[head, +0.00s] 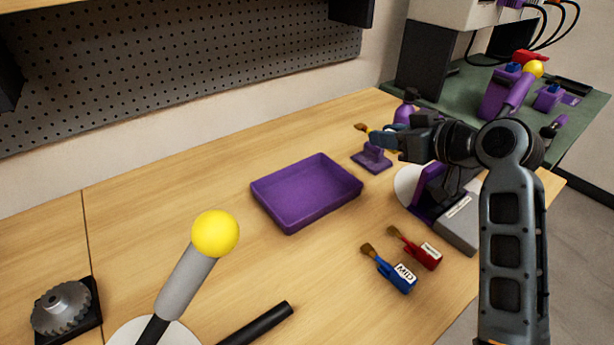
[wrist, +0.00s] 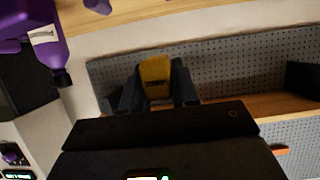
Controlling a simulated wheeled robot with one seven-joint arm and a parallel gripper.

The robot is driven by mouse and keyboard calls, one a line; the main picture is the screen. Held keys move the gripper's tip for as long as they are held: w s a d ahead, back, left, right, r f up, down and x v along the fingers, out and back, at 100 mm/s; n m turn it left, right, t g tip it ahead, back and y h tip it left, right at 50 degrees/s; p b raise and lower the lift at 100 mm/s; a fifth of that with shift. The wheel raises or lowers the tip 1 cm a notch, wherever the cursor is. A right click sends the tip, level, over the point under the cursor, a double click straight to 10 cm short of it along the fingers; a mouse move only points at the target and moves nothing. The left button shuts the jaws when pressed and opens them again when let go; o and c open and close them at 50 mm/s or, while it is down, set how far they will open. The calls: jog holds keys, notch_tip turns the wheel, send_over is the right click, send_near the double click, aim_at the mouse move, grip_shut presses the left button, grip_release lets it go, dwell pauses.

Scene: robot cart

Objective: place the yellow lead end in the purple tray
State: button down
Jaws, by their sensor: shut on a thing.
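The purple tray (head: 285,220) lies empty on the wooden bench, near the middle of the head view. My gripper (head: 383,138) is above the bench, to the right of the tray and farther back, not over it. It is shut on the yellow lead end (wrist: 155,72), whose yellow body shows between the two fingers in the wrist view. In the head view the fingers hide most of the body; a coppery tip (head: 361,127) sticks out to the left.
A small purple stand (head: 372,158) is just below my gripper. Blue (head: 396,277) and red (head: 425,254) lead ends lie right of the tray. A yellow-topped grey stick (head: 187,282) rises at front left. A pegboard (head: 200,60) is behind.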

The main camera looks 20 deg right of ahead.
jog(key=w+a+f, duration=0.1)
jog(key=a+f, duration=0.1)
jog(key=a, duration=0.1)
jog(key=w+a+f+p, duration=0.1)
jog(key=w+a+f, duration=0.1)
jog(key=a, duration=0.1)
jog(key=w+a+f, duration=0.2)
jog(key=a, duration=0.1)
jog(key=shift+a+f+p, duration=0.2)
jog(key=shift+p, duration=0.1)
jog(key=shift+f, duration=2)
jog(key=shift+f, duration=0.1)
